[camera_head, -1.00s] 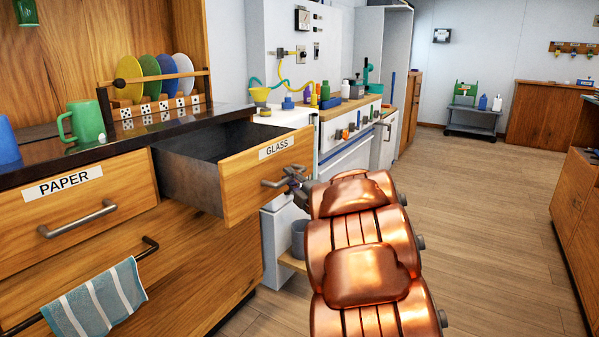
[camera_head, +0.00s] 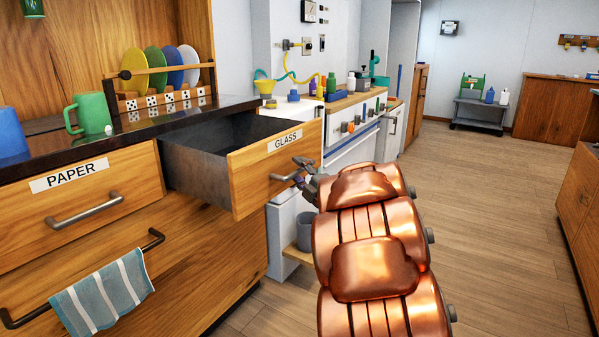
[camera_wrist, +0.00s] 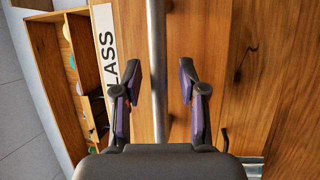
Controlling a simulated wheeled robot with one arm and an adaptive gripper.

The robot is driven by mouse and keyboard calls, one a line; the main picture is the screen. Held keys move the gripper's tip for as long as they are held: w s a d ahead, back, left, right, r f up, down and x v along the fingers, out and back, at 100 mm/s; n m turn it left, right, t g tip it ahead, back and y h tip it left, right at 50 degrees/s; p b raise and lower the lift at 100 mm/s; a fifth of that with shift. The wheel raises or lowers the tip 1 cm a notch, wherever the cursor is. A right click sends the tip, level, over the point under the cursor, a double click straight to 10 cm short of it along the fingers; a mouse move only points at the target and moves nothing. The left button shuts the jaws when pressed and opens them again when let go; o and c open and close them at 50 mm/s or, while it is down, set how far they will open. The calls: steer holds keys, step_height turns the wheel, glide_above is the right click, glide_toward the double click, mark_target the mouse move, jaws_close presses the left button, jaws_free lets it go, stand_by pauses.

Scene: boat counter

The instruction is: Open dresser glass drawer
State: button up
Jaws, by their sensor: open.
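The glass drawer (camera_head: 250,178), a wooden drawer labelled GLASS, stands pulled well out of the dresser (camera_head: 205,235) in the head view. Its dark grey inside shows and looks empty where visible. Its metal bar handle (camera_head: 283,178) is on the front, and it also runs upright through the wrist view (camera_wrist: 157,50). My gripper (camera_head: 308,173) is at the right end of the handle in the head view, partly hidden by my copper arm. In the wrist view my gripper (camera_wrist: 159,82) is open, with one finger on each side of the bar and gaps visible.
A PAPER drawer (camera_head: 110,208) is shut at the left, above a towel (camera_head: 100,292) on a rail. A green mug (camera_head: 90,113) and a plate rack (camera_head: 165,95) stand on the dark counter. A stove (camera_head: 350,140) lies beyond the drawer. The floor (camera_head: 490,200) at the right is clear.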

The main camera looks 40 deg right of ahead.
steer(key=s+f, duration=0.2)
steer(key=s, duration=0.9)
steer(key=shift+s, duration=0.4)
steer(key=shift+a, duration=0.15)
stand_by(0.7)
